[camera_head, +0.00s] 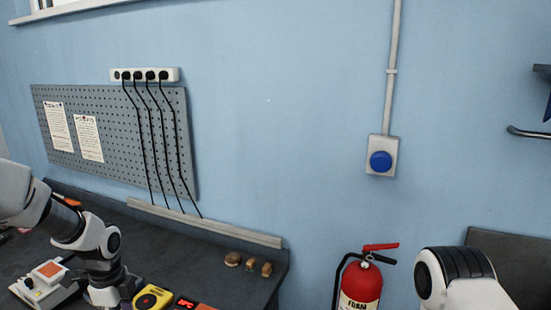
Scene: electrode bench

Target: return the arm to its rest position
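My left arm (85,235) comes in from the left and bends down over the dark bench (190,251). Its gripper is below the bottom edge of the picture, so its fingers are hidden. My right arm (458,275) shows only as a white and black joint at the lower right, in front of the wall. Its gripper is out of view too. I cannot see whether either gripper holds anything.
On the bench are a white device with an orange top (48,271), a yellow device (153,298), a red display (186,303) and small brown pieces (250,264). A fire extinguisher (362,282) stands right of the bench. A pegboard (100,135) and blue button box (381,158) are on the wall.

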